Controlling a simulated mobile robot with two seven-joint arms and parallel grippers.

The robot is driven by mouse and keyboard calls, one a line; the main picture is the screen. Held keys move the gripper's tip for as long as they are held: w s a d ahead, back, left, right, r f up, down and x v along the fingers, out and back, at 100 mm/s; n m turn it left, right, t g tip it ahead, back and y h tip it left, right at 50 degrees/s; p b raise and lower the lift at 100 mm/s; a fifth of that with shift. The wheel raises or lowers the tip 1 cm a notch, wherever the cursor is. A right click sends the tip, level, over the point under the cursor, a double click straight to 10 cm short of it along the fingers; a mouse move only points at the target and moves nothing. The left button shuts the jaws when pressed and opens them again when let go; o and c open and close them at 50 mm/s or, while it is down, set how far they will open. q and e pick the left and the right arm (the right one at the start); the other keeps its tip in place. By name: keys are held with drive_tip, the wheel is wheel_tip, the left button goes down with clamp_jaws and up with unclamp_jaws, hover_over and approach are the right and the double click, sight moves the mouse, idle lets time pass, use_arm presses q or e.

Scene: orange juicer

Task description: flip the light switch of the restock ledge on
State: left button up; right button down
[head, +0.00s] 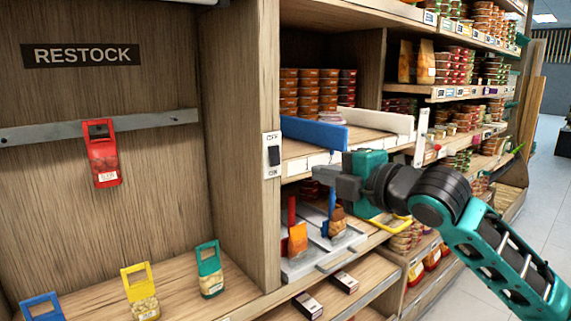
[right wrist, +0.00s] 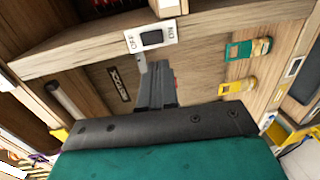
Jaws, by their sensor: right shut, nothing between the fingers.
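The light switch (head: 273,156) is a white plate with a dark rocker on the front edge of the wooden divider, right of the RESTOCK bay. OFF is printed at its top and ON at its bottom. I cannot tell which way the rocker is tipped. My right gripper (head: 318,174) is shut and empty, to the right of the switch and apart from it in the head view. In the right wrist view, the switch (right wrist: 151,38) lies just beyond the tips of the shut fingers (right wrist: 158,66). My left gripper is not in view.
The restock ledge (head: 185,290) holds blue, yellow (head: 140,292) and green (head: 209,270) handled packs. A red pack (head: 102,155) hangs on the metal rail (head: 50,130). Below my right gripper, a pale tray (head: 297,268) holds orange and blue-handled items. Stocked shelves line the right.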

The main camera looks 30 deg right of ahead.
sight(276, 163)
drive_tip(key=w, duration=0.3)
drive_tip(key=w+f+p, duration=0.1)
drive_tip(key=w, duration=0.3)
drive_tip(key=w+a+p, duration=0.1)
drive_tip(key=w, duration=0.3)
drive_tip(key=shift+f, duration=0.15)
drive_tip(key=shift+w, duration=0.2)
drive_tip(key=shift+w+f+b, duration=0.1)
drive_tip(key=shift+f+b, duration=0.25)
drive_tip(key=shift+b, duration=0.3)
drive_tip(key=shift+d+r+t, duration=0.1)
drive_tip(key=shift+r+t, duration=0.15)
drive_tip(key=shift+t, duration=0.15)
